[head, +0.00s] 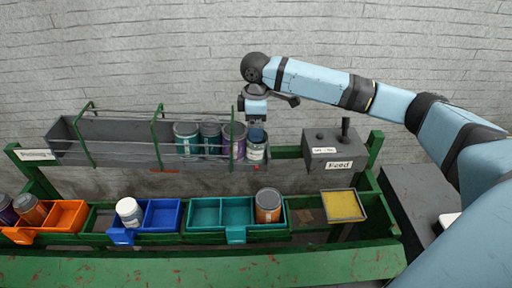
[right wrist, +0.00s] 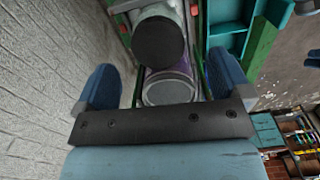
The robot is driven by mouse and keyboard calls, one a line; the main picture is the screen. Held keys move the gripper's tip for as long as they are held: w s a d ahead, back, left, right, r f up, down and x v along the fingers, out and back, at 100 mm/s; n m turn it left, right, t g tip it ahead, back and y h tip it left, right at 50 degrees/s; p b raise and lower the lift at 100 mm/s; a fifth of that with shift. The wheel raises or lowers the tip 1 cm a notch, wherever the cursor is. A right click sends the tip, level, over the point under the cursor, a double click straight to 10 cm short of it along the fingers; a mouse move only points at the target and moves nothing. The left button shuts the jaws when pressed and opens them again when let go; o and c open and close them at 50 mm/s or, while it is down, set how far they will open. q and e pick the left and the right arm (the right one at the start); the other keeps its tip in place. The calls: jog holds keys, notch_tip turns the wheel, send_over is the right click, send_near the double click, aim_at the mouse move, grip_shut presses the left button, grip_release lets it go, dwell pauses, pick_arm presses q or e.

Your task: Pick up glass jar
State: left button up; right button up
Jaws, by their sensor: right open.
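A glass jar (head: 256,152) with a pale label stands at the right end of the grey rack trough. In the right wrist view its round dark lid (right wrist: 158,42) shows, with a pale body partly hidden behind it. My right gripper (head: 257,128) is directly above the jar, pointing down. In the right wrist view the open gripper (right wrist: 162,72) has its blue fingers on either side, apart from the jar, with nothing held. A purple can (right wrist: 168,88) sits close beside the jar. My left gripper is not in view.
Several cans, including a teal one (head: 186,140), stand left of the jar behind green bars. Below are an orange bin (head: 68,216), a blue bin (head: 163,215) and a teal bin (head: 206,212). A grey Feed box (head: 335,150) stands to the right.

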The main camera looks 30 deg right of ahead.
jog(key=shift+f, duration=2.75)
jog(key=c, duration=1.1)
jog(key=shift+o, duration=0.2)
jog(key=shift+r, duration=0.1)
jog(key=r, duration=0.6)
jog(key=shift+d+r, duration=0.2)
jog(key=s+d, duration=0.7)
jog(key=d, duration=0.5)
jog(key=s+a+r+p, duration=0.4)
jog(key=s+p, duration=0.4)
jog(key=s, duration=0.2)
jog(key=shift+a+r+p, duration=0.25)
jog(key=shift+a+p, duration=0.05)
jog(key=shift+a, duration=0.6)
